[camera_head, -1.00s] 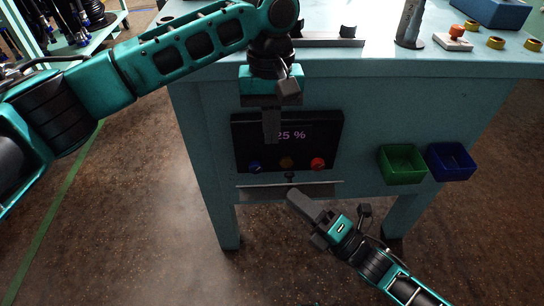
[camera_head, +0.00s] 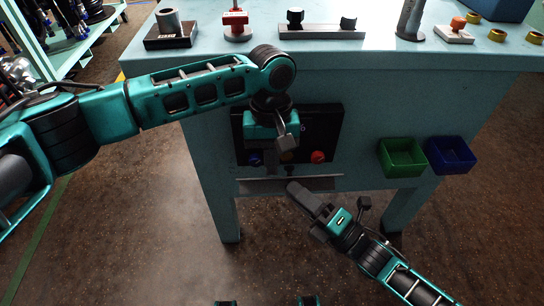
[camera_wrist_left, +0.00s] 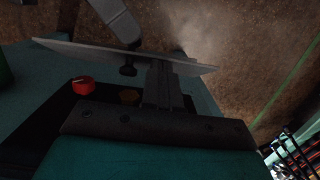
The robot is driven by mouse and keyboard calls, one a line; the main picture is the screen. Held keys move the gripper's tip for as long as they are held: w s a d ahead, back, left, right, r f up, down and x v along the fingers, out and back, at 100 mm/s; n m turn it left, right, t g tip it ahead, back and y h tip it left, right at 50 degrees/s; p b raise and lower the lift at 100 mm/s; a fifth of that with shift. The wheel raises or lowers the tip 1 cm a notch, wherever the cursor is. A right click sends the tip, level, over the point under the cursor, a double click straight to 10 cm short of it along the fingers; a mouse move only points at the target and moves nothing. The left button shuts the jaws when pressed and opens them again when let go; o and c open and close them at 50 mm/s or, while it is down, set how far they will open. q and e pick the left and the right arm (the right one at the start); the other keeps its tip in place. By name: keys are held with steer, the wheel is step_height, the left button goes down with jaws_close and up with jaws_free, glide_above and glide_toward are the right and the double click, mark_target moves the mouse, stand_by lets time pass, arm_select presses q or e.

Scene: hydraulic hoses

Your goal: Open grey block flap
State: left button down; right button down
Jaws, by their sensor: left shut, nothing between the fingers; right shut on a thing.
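The grey flap (camera_head: 320,184) is a thin plate below the black panel on the bench's front. In the left wrist view the flap (camera_wrist_left: 75,46) spans the upper middle, with a black knob (camera_wrist_left: 128,70) at it. My right gripper (camera_head: 293,188) is shut at the flap's front edge, seemingly on the flap; its exact grip is hard to see. In the left wrist view its grey finger (camera_wrist_left: 115,18) reaches the flap from above. My left gripper (camera_head: 271,164) is shut and empty, pointing down before the panel. Its fingers (camera_wrist_left: 162,82) overlap the flap in the wrist view; contact is unclear.
A green bin (camera_head: 403,163) and a blue bin (camera_head: 451,160) hang to the right. Parts stand on the bench top (camera_head: 380,52).

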arm_select(q)
steer(key=shift+s+f, duration=0.1)
arm_select(e)
steer(key=shift+f, duration=0.5)
arm_select(q)
steer(key=shift+s+f+t, duration=0.3)
steer(key=shift+s+f, duration=0.05)
steer(key=shift+s, duration=0.25)
arm_select(e)
steer(key=shift+w, duration=0.1)
steer(key=shift+r, duration=0.1)
